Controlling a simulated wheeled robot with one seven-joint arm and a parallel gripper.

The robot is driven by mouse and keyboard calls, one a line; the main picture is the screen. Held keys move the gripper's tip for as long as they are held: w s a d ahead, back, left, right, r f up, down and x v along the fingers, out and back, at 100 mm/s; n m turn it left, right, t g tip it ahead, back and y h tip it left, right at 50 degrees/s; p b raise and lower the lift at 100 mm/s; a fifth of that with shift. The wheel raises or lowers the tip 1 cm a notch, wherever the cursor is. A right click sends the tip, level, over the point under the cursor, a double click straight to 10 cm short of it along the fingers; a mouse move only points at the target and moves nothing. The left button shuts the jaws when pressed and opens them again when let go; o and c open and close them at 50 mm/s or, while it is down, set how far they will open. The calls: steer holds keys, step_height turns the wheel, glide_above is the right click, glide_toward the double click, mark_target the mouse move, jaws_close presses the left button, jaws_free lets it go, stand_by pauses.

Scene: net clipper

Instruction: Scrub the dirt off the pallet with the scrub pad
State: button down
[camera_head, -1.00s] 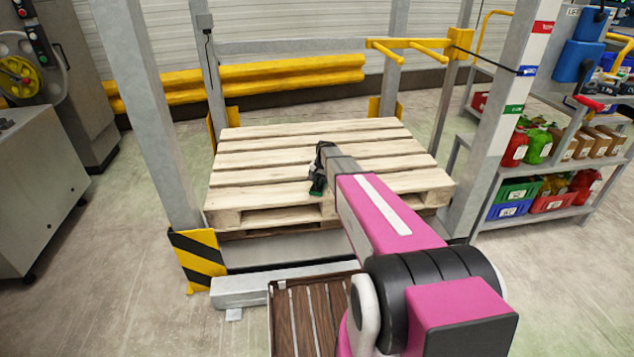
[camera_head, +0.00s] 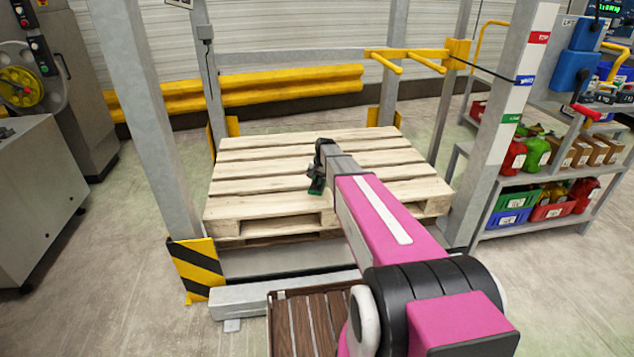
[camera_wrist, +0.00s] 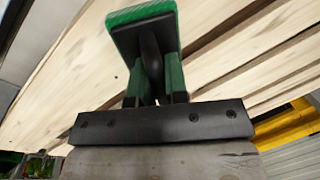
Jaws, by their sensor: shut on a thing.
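The wooden pallet (camera_head: 265,181) lies flat inside the metal frame, with pale slats and gaps between them. No dirt stands out on the slats that show. My gripper (camera_head: 318,177) is over the pallet's middle and hides part of it. In the wrist view, my gripper (camera_wrist: 158,92) is shut on the dark handle of the scrub pad (camera_wrist: 143,14), which has a green edge. Pallet slats (camera_wrist: 60,70) fill the background there. I cannot tell whether the pad touches the wood.
Grey posts (camera_head: 150,120) stand around the pallet, one with a black and yellow striped guard (camera_head: 196,269). A yellow bracket (camera_head: 420,45) juts out at the back right. A shelf with bottles and bins (camera_head: 545,200) stands at right. A brown slatted crate (camera_head: 308,320) is in front.

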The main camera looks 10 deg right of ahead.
steer(key=shift+r, duration=0.1)
steer(key=shift+r, duration=1.4)
steer(key=shift+r, duration=0.1)
